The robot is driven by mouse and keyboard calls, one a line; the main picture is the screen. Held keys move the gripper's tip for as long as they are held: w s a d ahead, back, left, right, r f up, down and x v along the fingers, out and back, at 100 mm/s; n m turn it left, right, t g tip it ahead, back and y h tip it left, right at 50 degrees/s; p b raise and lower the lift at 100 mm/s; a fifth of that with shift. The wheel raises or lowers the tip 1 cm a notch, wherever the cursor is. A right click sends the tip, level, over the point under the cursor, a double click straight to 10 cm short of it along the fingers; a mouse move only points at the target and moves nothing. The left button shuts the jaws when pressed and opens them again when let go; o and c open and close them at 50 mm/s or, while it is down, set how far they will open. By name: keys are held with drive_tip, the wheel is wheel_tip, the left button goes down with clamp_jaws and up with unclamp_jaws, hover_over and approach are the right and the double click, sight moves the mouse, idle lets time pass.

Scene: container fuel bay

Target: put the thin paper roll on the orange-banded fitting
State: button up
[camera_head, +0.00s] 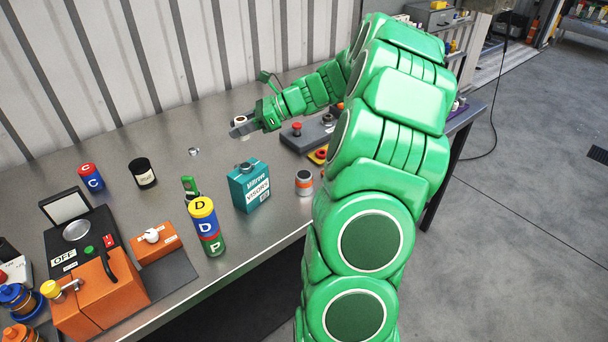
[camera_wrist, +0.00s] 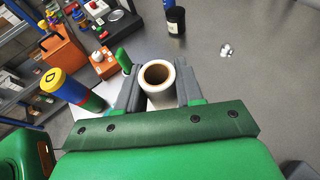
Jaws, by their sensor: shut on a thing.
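A paper roll (camera_wrist: 164,101), white with a brown core, is between the two grey fingers of my gripper (camera_wrist: 158,80) in the wrist view. My gripper is shut on it, and the open end of its core faces the camera. In the head view the roll (camera_head: 240,119) shows small in my gripper (camera_head: 243,126), above the back part of the metal table. A short grey cylinder with an orange band (camera_head: 304,183), likely the fitting, stands near the table's front edge, right of the teal box. I cannot make it out in the wrist view.
The teal box (camera_head: 249,186), a tall banded cylinder (camera_head: 206,227) and a green item (camera_head: 190,187) stand left of the banded cylinder. A control box with a red button (camera_head: 297,130) is behind it. A black jar (camera_head: 143,173) and small metal piece (camera_head: 194,151) stand left.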

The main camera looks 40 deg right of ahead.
drive_tip(key=s+d+r+m+t+h, duration=0.1)
drive_tip(key=s+d, duration=0.1)
drive_tip(key=s, duration=1)
drive_tip(key=s+d+r+m+t+h, duration=0.1)
drive_tip(key=s+d+r, duration=0.1)
drive_tip(key=s, duration=1)
hover_over(303, 174)
drive_tip(key=s, duration=0.2)
drive_tip(key=f, duration=0.8)
drive_tip(key=shift+w+a+f, duration=0.2)
drive_tip(key=shift+w+a, duration=0.05)
drive_tip(key=shift+a, duration=0.15)
drive_tip(key=shift+w+d+f, duration=0.35)
drive_tip(key=shift+w+f, duration=0.25)
drive_tip(key=shift+f, duration=1.85)
drive_tip(key=shift+w, duration=0.1)
drive_tip(key=o, duration=1)
drive_tip(key=shift+f, duration=0.15)
